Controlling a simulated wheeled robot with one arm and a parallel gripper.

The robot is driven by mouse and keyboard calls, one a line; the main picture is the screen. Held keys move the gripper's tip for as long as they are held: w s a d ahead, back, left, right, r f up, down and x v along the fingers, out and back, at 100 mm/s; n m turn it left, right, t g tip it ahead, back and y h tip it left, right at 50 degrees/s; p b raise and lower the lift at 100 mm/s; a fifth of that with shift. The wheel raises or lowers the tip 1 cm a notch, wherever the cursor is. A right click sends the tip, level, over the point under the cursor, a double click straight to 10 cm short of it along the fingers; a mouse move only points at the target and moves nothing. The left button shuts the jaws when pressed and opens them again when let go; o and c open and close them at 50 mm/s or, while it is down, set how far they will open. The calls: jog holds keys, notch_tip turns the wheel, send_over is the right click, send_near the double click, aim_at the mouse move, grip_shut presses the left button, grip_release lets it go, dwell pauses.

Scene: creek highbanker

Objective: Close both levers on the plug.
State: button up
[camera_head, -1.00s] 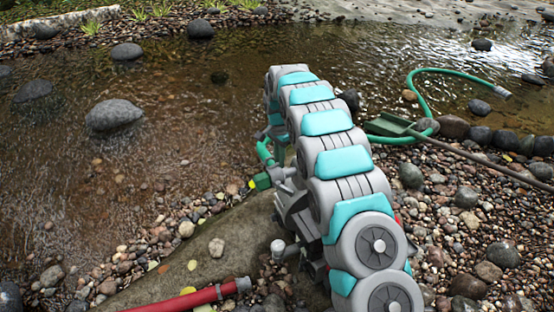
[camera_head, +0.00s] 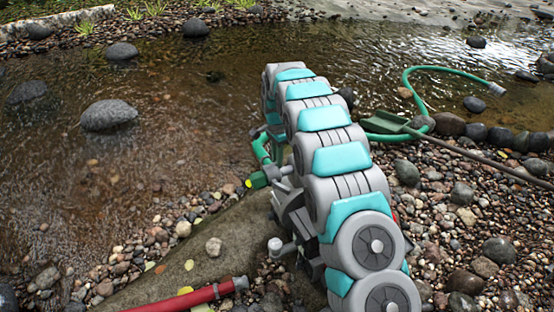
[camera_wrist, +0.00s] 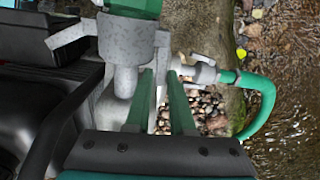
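The plug, a grey metal fitting (camera_wrist: 126,45) with a dark green top (camera_wrist: 135,7), stands at the upper middle of the wrist view. One grey lever (camera_wrist: 72,34) sticks out from its left side. A grey strip at its right side, partly behind my fingers, may be the other lever; I cannot tell its position. My gripper (camera_wrist: 161,78) is open, its two green fingers pointing up the picture beside the fitting's right side. Whether they touch it is unclear. In the head view my arm hides most of this area.
A silver valve (camera_wrist: 200,72) with a green hose (camera_wrist: 262,92) lies right of my fingers. A black machine body (camera_wrist: 40,115) fills the left of the wrist view. A red hose (camera_head: 190,299) with a grey end lies on the bank. Stones and creek water surround it.

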jog(key=o, duration=0.3)
